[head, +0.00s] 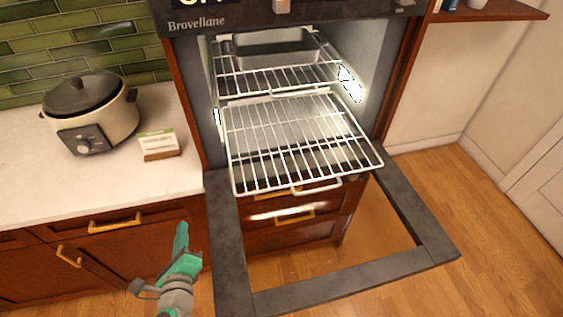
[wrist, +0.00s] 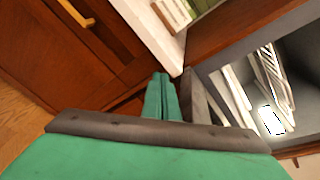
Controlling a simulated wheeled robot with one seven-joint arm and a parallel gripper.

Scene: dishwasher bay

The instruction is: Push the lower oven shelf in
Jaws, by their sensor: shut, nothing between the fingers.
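The lower oven shelf (head: 296,148) is a white wire rack in the head view, slid well out of the oven over the open door. A small wire handle loop (head: 317,187) is at its front edge. My gripper (head: 182,238) is green and shut, with nothing in it. It is in front of the counter, left of the open door and apart from the shelf. In the wrist view, my gripper (wrist: 162,85) points at the counter corner beside the oven. White shelf wires (wrist: 237,95) show at the right there, partly hidden.
The oven door (head: 340,273) is folded down, its frame close to my gripper's right. The upper shelf (head: 275,78) holds a metal pan (head: 275,48) inside the oven. A slow cooker (head: 90,110) and a small card holder (head: 158,145) stand on the white counter (head: 100,190).

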